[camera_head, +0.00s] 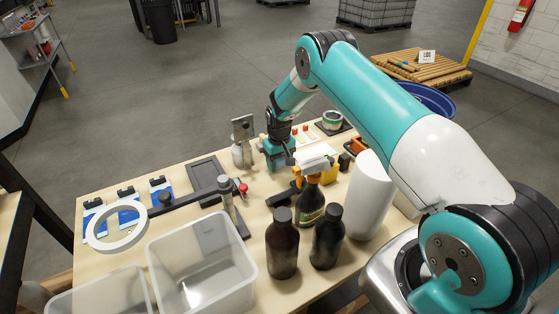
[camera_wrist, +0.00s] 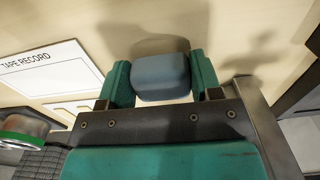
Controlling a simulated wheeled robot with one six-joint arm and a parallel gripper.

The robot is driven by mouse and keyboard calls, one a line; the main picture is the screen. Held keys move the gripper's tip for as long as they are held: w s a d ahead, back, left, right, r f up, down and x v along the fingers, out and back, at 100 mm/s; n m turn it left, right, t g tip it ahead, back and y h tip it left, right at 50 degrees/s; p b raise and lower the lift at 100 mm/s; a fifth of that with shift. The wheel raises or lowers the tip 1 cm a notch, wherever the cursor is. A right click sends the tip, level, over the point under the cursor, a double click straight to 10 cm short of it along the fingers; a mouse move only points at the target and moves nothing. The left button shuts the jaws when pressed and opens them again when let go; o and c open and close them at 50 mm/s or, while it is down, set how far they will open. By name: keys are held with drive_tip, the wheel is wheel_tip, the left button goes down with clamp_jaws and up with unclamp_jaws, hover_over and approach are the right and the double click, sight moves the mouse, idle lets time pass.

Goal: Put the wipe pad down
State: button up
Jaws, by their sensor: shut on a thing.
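The wipe pad (camera_wrist: 160,78) is a small blue-grey block with rounded edges. In the wrist view my gripper (camera_wrist: 159,80) is shut on it, with a teal finger on each side. Pale table surface and a soft shadow lie behind the pad; I cannot tell whether it touches the table. In the head view my gripper (camera_head: 279,158) hangs over the far middle of the wooden table (camera_head: 160,240). The pad is not clearly visible there.
A tape roll (camera_head: 332,120) on a dark mat is right of my gripper. A metal stand (camera_head: 242,132) is close on its left. A spray bottle (camera_head: 311,203), brown bottles (camera_head: 283,247) and a white cylinder (camera_head: 369,196) stand nearer. A "TAPE RECORD" card (camera_wrist: 50,75) lies beside the pad.

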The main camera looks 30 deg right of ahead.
drive_tip(key=shift+f, duration=0.1)
drive_tip(key=o, duration=1)
drive_tip(key=shift+o, duration=0.2)
